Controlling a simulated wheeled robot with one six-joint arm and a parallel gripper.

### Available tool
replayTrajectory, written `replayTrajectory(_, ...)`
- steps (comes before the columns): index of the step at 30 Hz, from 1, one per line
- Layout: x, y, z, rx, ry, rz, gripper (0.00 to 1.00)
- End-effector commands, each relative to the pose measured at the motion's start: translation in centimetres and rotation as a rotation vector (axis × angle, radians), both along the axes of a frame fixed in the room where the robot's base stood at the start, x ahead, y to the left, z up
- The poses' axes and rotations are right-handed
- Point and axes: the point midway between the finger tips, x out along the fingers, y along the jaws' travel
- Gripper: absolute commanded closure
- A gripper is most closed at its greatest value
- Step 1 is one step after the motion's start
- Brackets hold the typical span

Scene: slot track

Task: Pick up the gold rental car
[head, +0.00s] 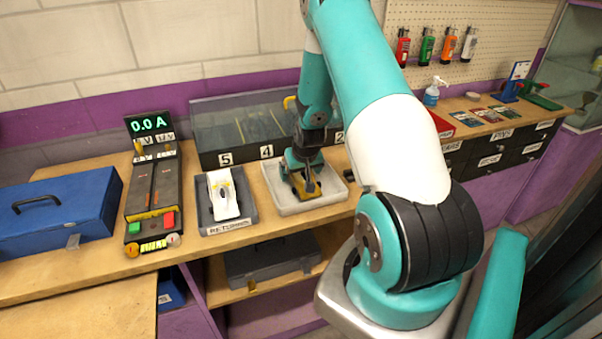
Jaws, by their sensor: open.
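The gold car (298,186) lies on a light grey tray (285,205) on the wooden counter, and much of it is hidden by my gripper. My gripper (307,184) is right over the car, pointing down, with its jaws open. The fingers come down at the car, but I cannot tell whether they touch it. The car seems to rest on the tray.
A white car (223,193) sits on a dark tray labelled RETURNS (228,230), left of the grey tray. A numbered dark rack (215,125) stands close behind. A test device (152,195) and blue toolbox (62,215) are further left. A pump bottle (432,94) stands to the right.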

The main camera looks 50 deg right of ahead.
Motion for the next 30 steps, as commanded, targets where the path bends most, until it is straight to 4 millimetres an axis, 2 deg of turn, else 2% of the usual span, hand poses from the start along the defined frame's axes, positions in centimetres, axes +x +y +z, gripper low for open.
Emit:
replayTrajectory(4, 0.3, -0.19, -0.94, 0.001, 0.001, 0.0, 0.0)
replayTrajectory(11, 0.33, -0.22, -1.08, 0.0, 0.0, 0.0, 0.0)
replayTrajectory(18, 0.3, -0.23, -1.07, -0.001, 0.0, 0.0, 0.55)
replayTrajectory(30, 0.37, -0.29, -0.47, -0.002, -0.001, 0.0, 0.56)
